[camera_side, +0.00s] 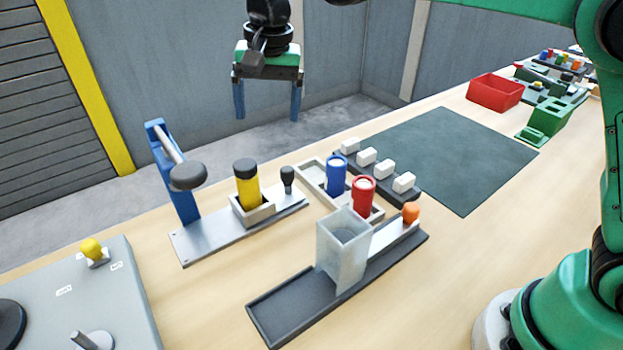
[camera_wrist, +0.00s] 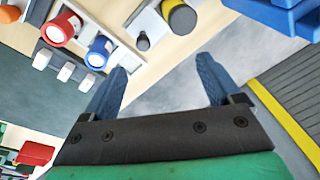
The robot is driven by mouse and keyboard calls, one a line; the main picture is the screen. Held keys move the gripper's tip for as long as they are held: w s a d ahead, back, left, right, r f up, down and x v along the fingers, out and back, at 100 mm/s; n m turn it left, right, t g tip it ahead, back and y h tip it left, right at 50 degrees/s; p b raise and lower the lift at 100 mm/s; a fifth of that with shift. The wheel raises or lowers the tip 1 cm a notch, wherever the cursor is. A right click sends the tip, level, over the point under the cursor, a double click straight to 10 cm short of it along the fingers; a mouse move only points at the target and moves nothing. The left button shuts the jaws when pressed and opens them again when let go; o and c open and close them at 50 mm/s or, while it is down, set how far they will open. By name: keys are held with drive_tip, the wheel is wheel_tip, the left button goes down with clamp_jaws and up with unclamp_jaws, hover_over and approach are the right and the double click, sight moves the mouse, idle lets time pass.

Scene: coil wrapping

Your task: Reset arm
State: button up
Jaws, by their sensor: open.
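My gripper (camera_side: 268,108) hangs high beyond the back edge of the table, over the grey floor. Its two blue fingers are apart with nothing between them. In the wrist view the open fingers (camera_wrist: 160,85) show the bare floor between them. The yellow cylinder with a dark cap (camera_side: 247,185) stands upright in a square holder on a metal base plate (camera_side: 215,238). A blue cylinder (camera_side: 336,176) and a red cylinder (camera_side: 363,195) stand in a pale tray (camera_side: 312,176). My gripper touches none of them.
A blue press-like stand (camera_side: 172,175) rises from the base plate. A translucent box (camera_side: 343,250) stands on a dark rail (camera_side: 283,310). A grey panel with a yellow knob (camera_side: 93,250) is front left. A dark green mat (camera_side: 455,155) is bare. A red bin (camera_side: 495,91) lies beyond.

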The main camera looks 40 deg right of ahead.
drive_tip(key=s+d+f+n+t, duration=0.2)
drive_tip(key=s+d+n, duration=0.1)
drive_tip(key=s+d, duration=0.3)
drive_tip(key=s+d+f+n+t, duration=0.3)
drive_tip(key=s+d, duration=0.3)
drive_tip(key=s, duration=0.3)
drive_tip(key=shift+t, duration=0.3)
